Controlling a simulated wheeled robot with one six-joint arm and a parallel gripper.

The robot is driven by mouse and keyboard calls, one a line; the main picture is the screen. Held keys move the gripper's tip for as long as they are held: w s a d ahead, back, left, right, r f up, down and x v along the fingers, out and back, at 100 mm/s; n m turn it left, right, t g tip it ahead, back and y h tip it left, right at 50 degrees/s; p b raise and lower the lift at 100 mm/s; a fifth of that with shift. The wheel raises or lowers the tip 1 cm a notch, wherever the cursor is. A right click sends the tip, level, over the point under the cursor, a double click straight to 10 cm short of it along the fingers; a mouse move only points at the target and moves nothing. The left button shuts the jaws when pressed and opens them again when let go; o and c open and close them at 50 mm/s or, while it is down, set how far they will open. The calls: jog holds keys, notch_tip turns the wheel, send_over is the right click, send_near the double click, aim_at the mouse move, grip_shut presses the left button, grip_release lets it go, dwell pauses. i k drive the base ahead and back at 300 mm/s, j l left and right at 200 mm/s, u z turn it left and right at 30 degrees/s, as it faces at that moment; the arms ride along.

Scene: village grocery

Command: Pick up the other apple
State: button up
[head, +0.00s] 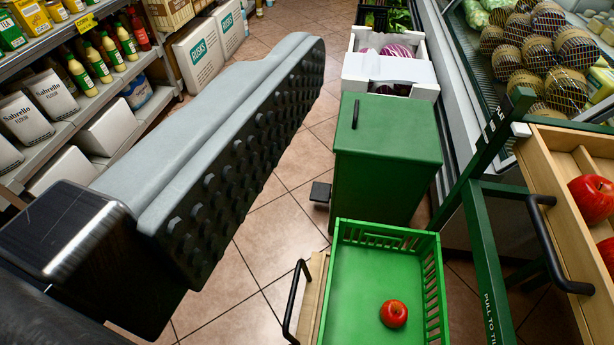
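A red apple (394,314) lies on the floor of a green basket (352,275) at the bottom centre. Another red apple (592,198) sits in a wooden tray (543,172) at the right edge. Part of a further red apple (608,250) shows just below it, cut off by the frame. My gripper (300,75) fills the left and centre as a large grey finger with a black studded pad. The pad's visible face touches nothing, and no apple is at it. A second finger cannot be made out, so its opening is unclear.
A green lidded bin (386,150) stands behind the basket. Green posts (485,150) and black handles (555,250) stand by the wooden tray. A stocked shelf (75,120) lines the left, a chiller with netted produce (540,55) the right. Tiled floor (275,235) shows between.

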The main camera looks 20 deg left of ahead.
aim_at(393, 313)
jog(key=k+z, duration=0.1)
jog(key=k, duration=0.4)
jog(key=k+l, duration=0.15)
jog(key=k, duration=0.3)
jog(key=k+l+z, duration=0.15)
jog(key=k, duration=0.3)
